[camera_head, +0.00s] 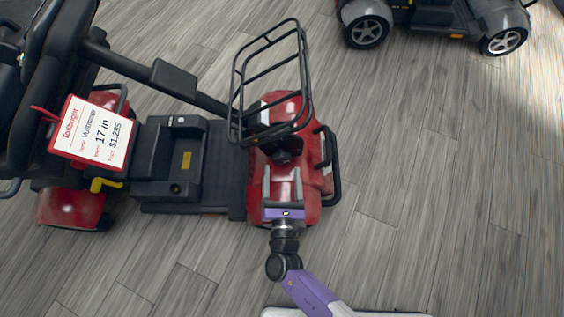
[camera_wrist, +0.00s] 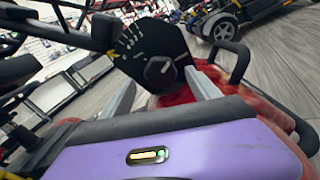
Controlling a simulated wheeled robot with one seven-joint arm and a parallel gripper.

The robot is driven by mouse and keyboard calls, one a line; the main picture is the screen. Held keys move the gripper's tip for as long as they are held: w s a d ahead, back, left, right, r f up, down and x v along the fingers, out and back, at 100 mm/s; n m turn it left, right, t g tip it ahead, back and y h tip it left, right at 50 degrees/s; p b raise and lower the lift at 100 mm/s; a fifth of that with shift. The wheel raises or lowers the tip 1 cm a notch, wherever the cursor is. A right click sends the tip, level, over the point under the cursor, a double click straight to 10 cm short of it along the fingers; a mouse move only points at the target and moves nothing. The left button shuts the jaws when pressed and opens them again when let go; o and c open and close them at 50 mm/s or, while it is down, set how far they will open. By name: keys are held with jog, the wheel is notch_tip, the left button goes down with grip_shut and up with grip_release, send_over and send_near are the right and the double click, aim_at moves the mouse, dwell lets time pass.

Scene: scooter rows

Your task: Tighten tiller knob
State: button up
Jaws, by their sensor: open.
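A red scooter (camera_head: 290,108) stands on the left with its black tiller (camera_head: 165,75) slanting from the seat to the front. In the wrist view, a dark round knob (camera_wrist: 159,70) with a pale pointer mark sits on a black plate (camera_wrist: 135,50) with several white scale marks. A small yellow arrow lies on the plate's left side. My gripper (camera_head: 283,172) is over the red front of the scooter. It also shows in the wrist view (camera_wrist: 160,80), open, its grey fingers on either side of the knob with gaps. The knob is too small to make out in the head view.
A black wire basket (camera_head: 270,75) rises just beyond my gripper, and a black front bumper (camera_head: 332,165) is to its right. A price sign (camera_head: 92,132) hangs near the seat. Another scooter (camera_head: 435,18) stands at the top right. The wooden floor at right is clear.

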aim_at(282, 162)
jog(key=shift+w+a+b, duration=0.15)
jog(key=shift+w+b, duration=0.25)
jog(key=shift+w, duration=1.4)
jog(key=c, duration=1.4)
